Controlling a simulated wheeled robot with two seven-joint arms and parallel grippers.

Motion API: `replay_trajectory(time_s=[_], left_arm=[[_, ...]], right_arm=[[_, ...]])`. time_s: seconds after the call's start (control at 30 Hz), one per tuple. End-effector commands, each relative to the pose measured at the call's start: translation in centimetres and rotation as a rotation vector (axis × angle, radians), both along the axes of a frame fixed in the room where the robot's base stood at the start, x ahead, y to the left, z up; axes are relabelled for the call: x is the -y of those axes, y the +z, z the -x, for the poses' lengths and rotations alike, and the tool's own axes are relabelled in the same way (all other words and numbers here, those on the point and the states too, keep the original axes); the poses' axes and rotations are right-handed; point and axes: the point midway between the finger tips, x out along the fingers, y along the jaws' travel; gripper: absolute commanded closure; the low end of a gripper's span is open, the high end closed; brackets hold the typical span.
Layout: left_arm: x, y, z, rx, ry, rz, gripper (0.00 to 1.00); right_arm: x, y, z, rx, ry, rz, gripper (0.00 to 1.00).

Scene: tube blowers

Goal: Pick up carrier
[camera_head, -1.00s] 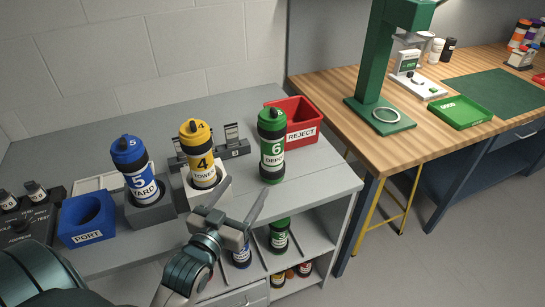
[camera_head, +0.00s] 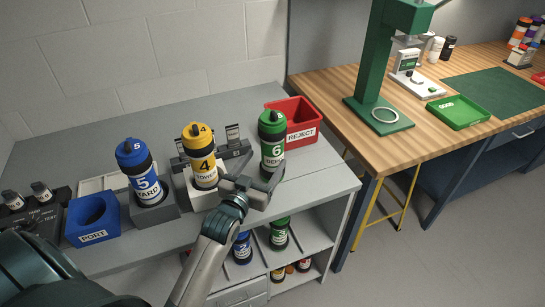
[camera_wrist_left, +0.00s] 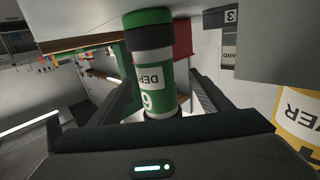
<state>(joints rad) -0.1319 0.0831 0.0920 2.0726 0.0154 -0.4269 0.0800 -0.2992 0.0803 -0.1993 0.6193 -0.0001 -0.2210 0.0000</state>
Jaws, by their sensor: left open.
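The green carrier marked 6 (camera_head: 271,135) stands upright on the grey table, in front of the red bin. My left gripper (camera_head: 262,178) is at the carrier's near side, low on its body. In the left wrist view the green carrier (camera_wrist_left: 155,75) sits between the two open fingers (camera_wrist_left: 160,100), which lie on either side of it. The yellow carrier marked 4 (camera_head: 202,150) stands in a white holder just left of my gripper. The blue carrier marked 5 (camera_head: 136,165) stands in a grey holder further left. My right gripper is not in view.
The red REJECT bin (camera_head: 305,137) is close behind the green carrier. A blue PORT block (camera_head: 92,235) is at the left. Shelves below hold more carriers (camera_head: 279,235). A wooden bench (camera_head: 335,95) with a green stand is at the right.

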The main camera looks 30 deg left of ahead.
Motion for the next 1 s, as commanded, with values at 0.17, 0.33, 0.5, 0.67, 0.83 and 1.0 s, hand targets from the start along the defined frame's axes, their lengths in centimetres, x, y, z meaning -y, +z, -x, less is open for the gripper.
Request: replay_trajectory(time_s=[0.17, 0.33, 0.5, 0.67, 0.83, 1.0], left_arm=[[0.0, 0.0, 0.0, 0.0, 0.0, 0.0, 0.28], [0.1, 0.1, -0.4, 0.0, 0.0, 0.0, 0.28], [0.3, 0.3, -2.0, -0.001, 0.0, 0.0, 0.28], [0.4, 0.1, -4.0, -0.001, 0.0, -0.001, 0.28], [0.3, -0.1, -5.2, 0.0, 0.0, 0.0, 0.28], [0.3, -0.2, -5.2, 0.0, 0.0, 0.0, 0.28]], right_arm=[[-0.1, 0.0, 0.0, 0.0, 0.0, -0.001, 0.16], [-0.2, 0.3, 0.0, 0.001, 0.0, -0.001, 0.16], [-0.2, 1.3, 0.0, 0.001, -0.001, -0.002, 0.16], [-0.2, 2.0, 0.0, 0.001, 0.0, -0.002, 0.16], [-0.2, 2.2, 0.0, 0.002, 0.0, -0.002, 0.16], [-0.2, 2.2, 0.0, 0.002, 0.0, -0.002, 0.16]])
